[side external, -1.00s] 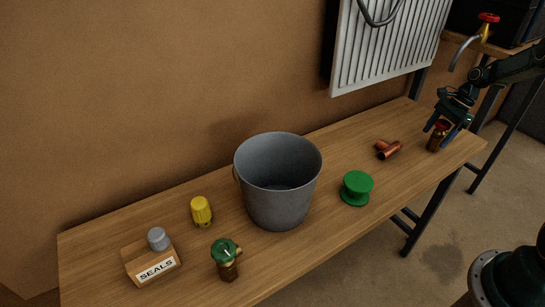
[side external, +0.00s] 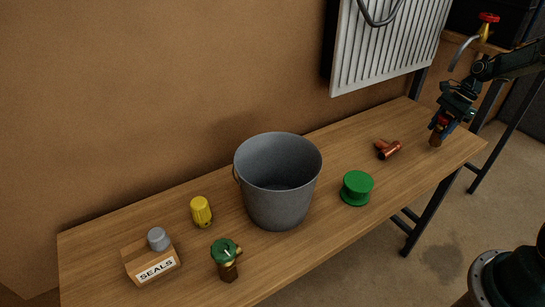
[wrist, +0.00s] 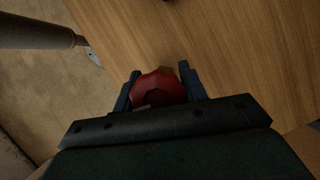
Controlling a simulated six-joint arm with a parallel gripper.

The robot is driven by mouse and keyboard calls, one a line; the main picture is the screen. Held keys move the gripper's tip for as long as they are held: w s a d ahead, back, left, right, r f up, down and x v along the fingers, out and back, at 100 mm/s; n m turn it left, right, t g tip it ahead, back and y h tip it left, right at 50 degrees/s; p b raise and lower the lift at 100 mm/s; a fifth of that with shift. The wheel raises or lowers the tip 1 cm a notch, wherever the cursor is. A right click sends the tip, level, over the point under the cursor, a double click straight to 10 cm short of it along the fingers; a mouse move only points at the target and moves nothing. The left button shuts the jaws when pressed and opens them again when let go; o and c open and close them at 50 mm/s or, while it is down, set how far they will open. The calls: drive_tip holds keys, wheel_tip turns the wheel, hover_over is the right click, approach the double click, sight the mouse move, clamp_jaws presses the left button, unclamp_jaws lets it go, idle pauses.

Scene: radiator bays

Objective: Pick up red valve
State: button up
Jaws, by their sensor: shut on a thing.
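The red valve (side external: 442,122) has a red cap and a copper-brown body. It is at the right end of the wooden bench in the side view. My gripper (side external: 441,128) is shut on it from above, and the fingers cover part of the valve. In the wrist view the red cap (wrist: 158,88) sits between the two blue fingers of my gripper (wrist: 159,87). The valve looks upright. I cannot tell whether its base touches the bench or is slightly above it.
A copper tee fitting (side external: 387,149) lies left of the valve. Further left are a green spool (side external: 357,188), a grey bucket (side external: 277,190), a green-topped valve (side external: 226,258), a yellow cap (side external: 201,211) and a SEALS box (side external: 152,264). A radiator (side external: 388,45) hangs behind.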

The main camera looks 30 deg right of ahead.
drive_tip(key=shift+r, duration=4)
